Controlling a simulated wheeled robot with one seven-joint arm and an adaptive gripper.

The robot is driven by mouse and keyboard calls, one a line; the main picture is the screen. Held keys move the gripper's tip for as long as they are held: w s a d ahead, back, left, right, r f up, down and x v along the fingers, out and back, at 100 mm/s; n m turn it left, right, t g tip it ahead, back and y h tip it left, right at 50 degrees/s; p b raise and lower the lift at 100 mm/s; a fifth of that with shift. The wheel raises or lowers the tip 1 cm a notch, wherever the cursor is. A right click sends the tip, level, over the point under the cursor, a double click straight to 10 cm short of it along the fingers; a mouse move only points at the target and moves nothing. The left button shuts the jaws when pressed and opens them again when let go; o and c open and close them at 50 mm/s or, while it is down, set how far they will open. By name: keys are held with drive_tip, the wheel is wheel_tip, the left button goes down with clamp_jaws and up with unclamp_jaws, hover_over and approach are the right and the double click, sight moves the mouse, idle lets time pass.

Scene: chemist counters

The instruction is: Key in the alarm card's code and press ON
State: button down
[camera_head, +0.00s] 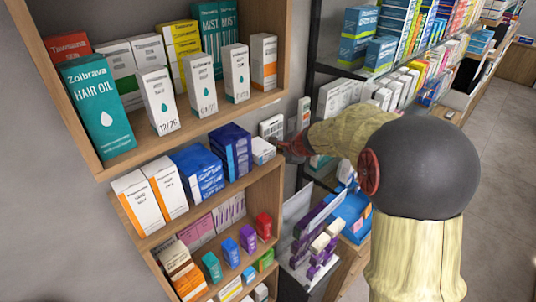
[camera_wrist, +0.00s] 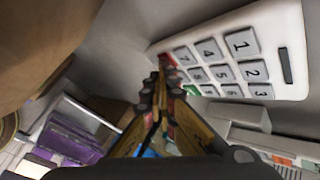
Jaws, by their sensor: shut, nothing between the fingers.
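A white alarm keypad (camera_wrist: 290,30) is on the grey wall. It appears tilted in the wrist view, with grey number keys, a red key (camera_wrist: 167,61), a green key (camera_wrist: 192,90) and a dark slot. In the head view the keypad (camera_head: 271,127) is small, between the shelf and the glass rack. My gripper (camera_wrist: 158,90) is shut and empty, its tips in front of the red and green key end; contact cannot be told. In the head view my gripper (camera_head: 284,146) is just below the keypad. A white panel (camera_head: 303,113) hangs beside it, possibly the card; its writing is unreadable.
A wooden shelf (camera_head: 170,143) full of medicine boxes stands left of my gripper. A small white box (camera_head: 263,150) sits at its right end, close to my fingers. A dark-framed rack (camera_head: 311,85) with boxes stands to the right. Open floor (camera_head: 500,130) lies far right.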

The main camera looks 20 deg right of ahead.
drive_tip(key=shift+s+d+b, duration=0.2)
drive_tip(key=shift+s+b, duration=0.1)
drive_tip(key=shift+s, duration=0.35)
drive_tip(key=s, duration=0.1)
drive_tip(key=s+d+b, duration=0.1)
drive_tip(key=s, duration=0.1)
drive_tip(key=s+d+b, duration=0.1)
drive_tip(key=shift+s, duration=0.35)
idle(0.8)
